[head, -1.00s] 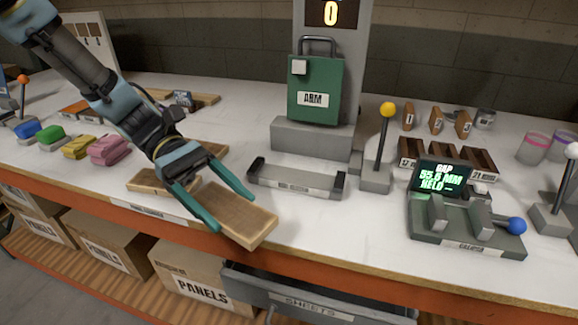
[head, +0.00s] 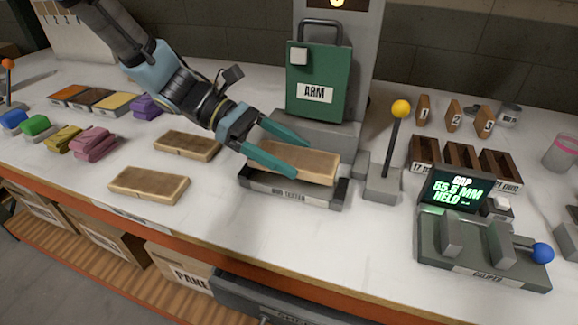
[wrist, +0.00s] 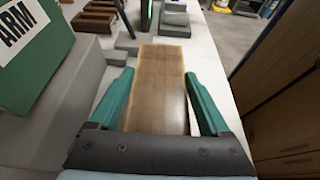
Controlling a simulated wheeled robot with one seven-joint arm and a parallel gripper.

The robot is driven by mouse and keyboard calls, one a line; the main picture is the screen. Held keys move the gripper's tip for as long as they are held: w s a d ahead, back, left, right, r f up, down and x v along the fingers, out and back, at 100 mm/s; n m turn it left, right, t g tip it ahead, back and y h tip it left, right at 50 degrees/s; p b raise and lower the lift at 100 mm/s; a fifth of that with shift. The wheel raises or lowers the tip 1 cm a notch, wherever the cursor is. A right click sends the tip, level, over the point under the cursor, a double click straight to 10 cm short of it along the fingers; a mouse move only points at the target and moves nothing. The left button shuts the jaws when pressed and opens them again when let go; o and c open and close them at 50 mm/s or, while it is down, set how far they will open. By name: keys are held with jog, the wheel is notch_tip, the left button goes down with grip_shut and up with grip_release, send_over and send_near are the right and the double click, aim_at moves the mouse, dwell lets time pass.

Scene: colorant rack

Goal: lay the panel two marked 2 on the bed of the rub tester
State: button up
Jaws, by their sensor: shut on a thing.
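A wooden panel (head: 298,162) is between the green fingers of my gripper (head: 297,155), which is shut on it. No number shows on its visible faces, so I cannot tell whether it is panel 2. The panel is over the grey bed of the rub tester (head: 290,194), roughly lined up along it. I cannot tell whether it touches the bed or hangs just above. In the wrist view the panel (wrist: 160,85) lies lengthwise between both fingers. The green tester arm block marked ARM (head: 318,85) stands upright behind the bed.
Two more wooden panels lie on the bench, one in front (head: 150,184) and one behind (head: 187,144). A yellow-knobbed lever (head: 391,150) stands right of the bed. A caliper (head: 480,250) reading 55.5 MM HELD is further right. Coloured sponges (head: 94,142) lie left.

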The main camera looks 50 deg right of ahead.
aim_at(288, 180)
jog(key=shift+f, duration=1.95)
jog(key=o, duration=1.3)
jog(key=shift+c, duration=0.2)
jog(key=b+v, duration=0.2)
jog(key=v, duration=1)
jog(key=shift+a+r, duration=0.1)
